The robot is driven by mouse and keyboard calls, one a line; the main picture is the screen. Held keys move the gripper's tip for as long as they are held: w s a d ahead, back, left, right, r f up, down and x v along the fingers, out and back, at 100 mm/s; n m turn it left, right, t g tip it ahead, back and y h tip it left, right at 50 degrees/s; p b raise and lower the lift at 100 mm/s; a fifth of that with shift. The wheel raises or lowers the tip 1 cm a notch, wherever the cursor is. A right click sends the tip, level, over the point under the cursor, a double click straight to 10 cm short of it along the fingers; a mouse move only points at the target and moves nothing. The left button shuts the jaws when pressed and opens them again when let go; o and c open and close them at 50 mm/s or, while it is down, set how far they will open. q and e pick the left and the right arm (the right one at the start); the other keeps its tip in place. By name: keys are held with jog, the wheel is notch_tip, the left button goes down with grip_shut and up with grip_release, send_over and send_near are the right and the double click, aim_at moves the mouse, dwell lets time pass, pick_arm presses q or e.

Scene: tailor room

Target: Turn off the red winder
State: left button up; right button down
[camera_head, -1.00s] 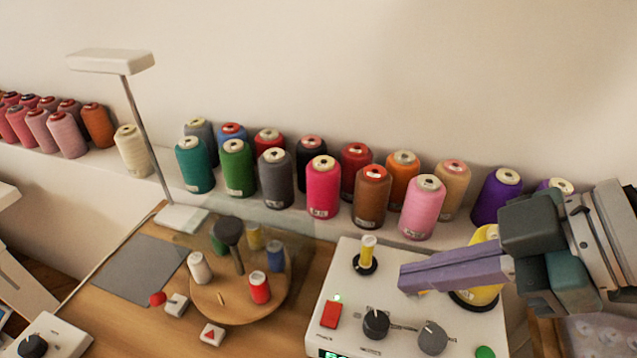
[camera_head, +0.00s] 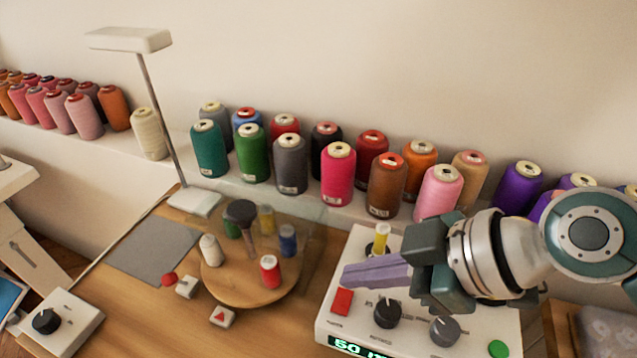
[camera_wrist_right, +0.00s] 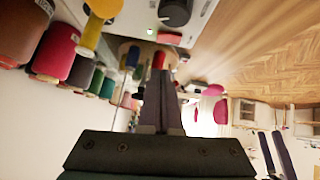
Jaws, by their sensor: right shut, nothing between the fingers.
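A white winder box (camera_head: 330,325) stands at the lower right in the head view. It has a red switch (camera_head: 341,302), a black knob (camera_head: 387,313), a grey knob (camera_head: 444,331), a green button (camera_head: 498,348) and a lit green display (camera_head: 360,348). A small yellow bobbin (camera_head: 381,238) stands on top. My right gripper (camera_head: 346,276) is shut and empty, its purple fingertips just above and behind the red switch, seemingly apart from it. In the right wrist view, the red switch (camera_wrist_right: 170,39) and a lit green lamp (camera_wrist_right: 150,31) show beyond the fingers. My left gripper is out of view.
A round wooden stand (camera_head: 245,299) with small spools, including a red one (camera_head: 270,271), is left of the winder. A lamp (camera_head: 130,40) stands behind it. Several large thread cones line the back shelf. Another white box (camera_head: 75,325) with a knob is at lower left.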

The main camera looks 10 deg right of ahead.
aim_at(346, 294)
jog(key=shift+w+d+f+b, duration=0.1)
jog(key=shift+f+b, duration=0.15)
jog(key=shift+f, duration=0.8)
jog(key=shift+w+d+f+b, duration=0.1)
jog(key=shift+f+b, duration=0.1)
jog(key=shift+f, duration=0.8)
jog(key=shift+w+f+b, duration=0.15)
jog(key=shift+f+b, duration=0.4)
jog(key=shift+b, duration=0.35)
jog(key=shift+d+r, duration=0.1)
jog(key=shift+r, duration=0.2)
jog(key=shift+f+p, duration=0.1)
jog(key=shift+p, duration=0.2)
